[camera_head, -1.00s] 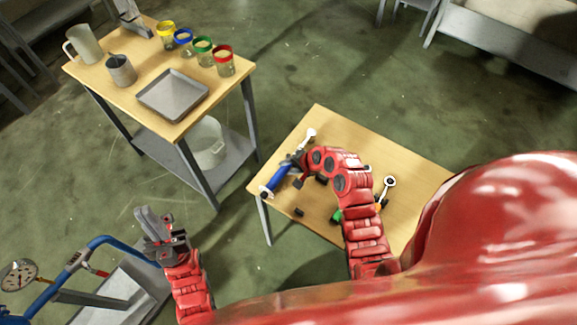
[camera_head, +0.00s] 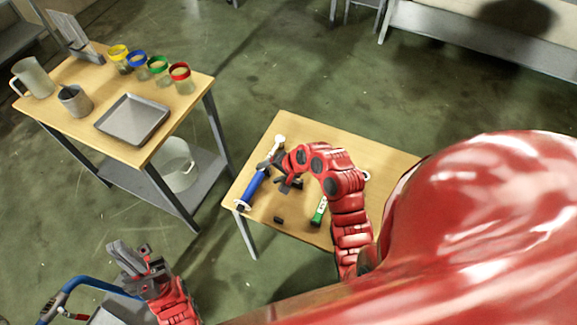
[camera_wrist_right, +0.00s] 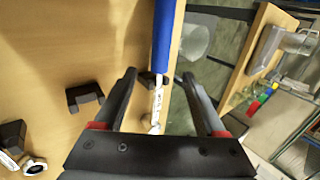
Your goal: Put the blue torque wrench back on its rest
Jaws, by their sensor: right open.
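The blue torque wrench (camera_head: 256,184) lies along the left side of the right-hand table, its silver head pointing to the far edge. My right gripper (camera_head: 270,166) is at the wrench's middle, open. In the right wrist view, the blue handle (camera_wrist_right: 164,38) and its silver shaft run between the open fingers (camera_wrist_right: 158,100); I cannot tell whether they touch it. A black rest block (camera_head: 278,219) stands empty to the right of the handle; black blocks also show in the right wrist view (camera_wrist_right: 85,97). My left gripper (camera_head: 128,257) is away at the lower left, seemingly empty.
A green-handled tool (camera_head: 320,210) lies beside my right arm, partly hidden by it. The left table (camera_head: 88,133) holds a metal tray (camera_head: 133,119), a jug, a beaker and several jars with coloured rims. Open floor separates the two tables.

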